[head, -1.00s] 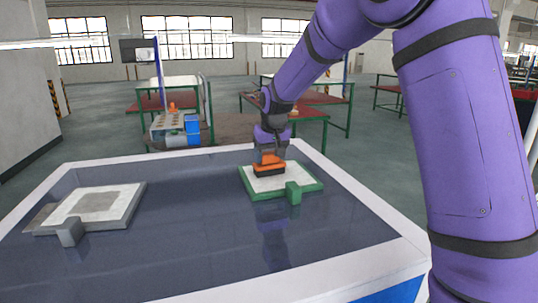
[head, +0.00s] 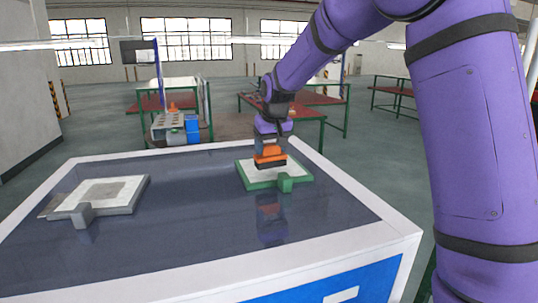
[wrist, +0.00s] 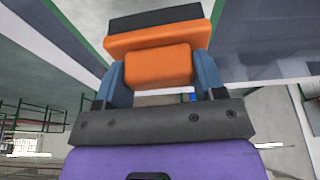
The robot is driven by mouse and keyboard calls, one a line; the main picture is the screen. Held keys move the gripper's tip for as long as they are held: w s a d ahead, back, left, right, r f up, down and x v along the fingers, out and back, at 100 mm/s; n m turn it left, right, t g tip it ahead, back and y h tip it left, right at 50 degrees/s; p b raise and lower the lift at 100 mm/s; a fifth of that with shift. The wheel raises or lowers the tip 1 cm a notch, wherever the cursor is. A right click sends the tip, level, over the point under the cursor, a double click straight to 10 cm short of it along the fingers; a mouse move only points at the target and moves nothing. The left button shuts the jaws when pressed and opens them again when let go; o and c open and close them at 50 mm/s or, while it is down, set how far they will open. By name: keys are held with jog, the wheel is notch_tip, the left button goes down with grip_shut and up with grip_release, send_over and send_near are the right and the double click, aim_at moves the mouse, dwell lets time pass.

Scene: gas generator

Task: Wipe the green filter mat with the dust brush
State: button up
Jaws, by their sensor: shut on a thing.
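The dust brush (head: 270,161) has an orange body and a dark underside. My gripper (head: 269,148) is shut on its orange part, with a blue-grey finger on each side in the wrist view (wrist: 157,70). The brush's dark strip (wrist: 155,18) points away from the gripper there. The green filter mat (head: 286,184) lies on the dark tabletop, with a green frame, a pale middle and a green block at its front edge. The brush is over the mat's back part and hides some of it. I cannot tell whether it touches the mat.
A similar grey mat (head: 121,206) lies on the left of the dark tabletop (head: 180,215). The table has a raised white rim (head: 372,201). The tabletop between the mats is clear. Workbenches (head: 310,112) stand farther back.

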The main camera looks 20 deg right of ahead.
jog(key=shift+r, duration=2.55)
